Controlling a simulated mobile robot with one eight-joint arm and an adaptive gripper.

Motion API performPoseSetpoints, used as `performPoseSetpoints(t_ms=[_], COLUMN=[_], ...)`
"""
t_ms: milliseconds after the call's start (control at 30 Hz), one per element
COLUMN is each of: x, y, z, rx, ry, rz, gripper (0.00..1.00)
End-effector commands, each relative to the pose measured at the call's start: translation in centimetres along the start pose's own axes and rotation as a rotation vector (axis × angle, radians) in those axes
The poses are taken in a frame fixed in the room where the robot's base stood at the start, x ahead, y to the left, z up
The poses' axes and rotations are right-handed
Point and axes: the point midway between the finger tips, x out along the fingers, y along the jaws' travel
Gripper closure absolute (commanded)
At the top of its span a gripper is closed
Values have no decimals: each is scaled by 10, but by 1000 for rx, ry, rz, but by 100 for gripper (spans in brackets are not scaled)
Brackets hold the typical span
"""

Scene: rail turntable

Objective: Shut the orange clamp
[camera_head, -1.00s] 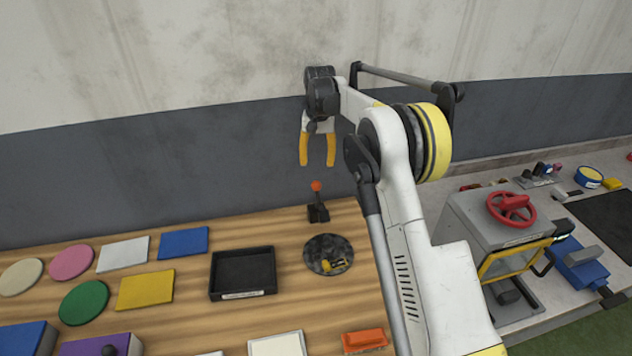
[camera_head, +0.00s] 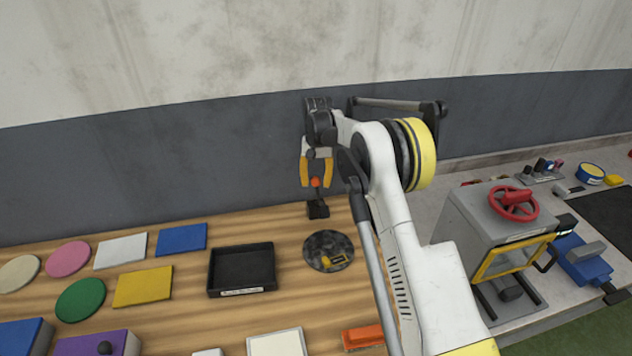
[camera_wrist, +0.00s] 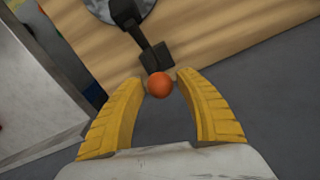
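The orange clamp shows as an upright black lever on a small black base (camera_head: 318,209), with an orange ball knob (camera_head: 316,182) on top. It stands at the back edge of the wooden table. My gripper (camera_head: 316,184) points down over it with its yellow fingers apart. In the wrist view the orange knob (camera_wrist: 159,85) sits between the open fingertips of my gripper (camera_wrist: 159,78). A gap shows on the left side, and the right fingertip is very near the knob; I cannot tell whether it touches. The black lever base (camera_wrist: 156,57) lies beyond the knob.
A round dark turntable disc (camera_head: 322,262) with a small yellow part is in front of the lever. A black tray (camera_head: 212,276) is to its left, and an orange block (camera_head: 362,336) nearer. A grey machine with a red handwheel (camera_head: 513,204) stands at right. A wall is close behind.

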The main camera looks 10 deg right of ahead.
Motion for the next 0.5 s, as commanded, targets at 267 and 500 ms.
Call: performPoseSetpoints(t_ms=[267,500], x=[0,0], y=[0,2], z=[0,6], rx=[0,-1], ry=[2,54], rz=[0,-15], gripper=[100,100])
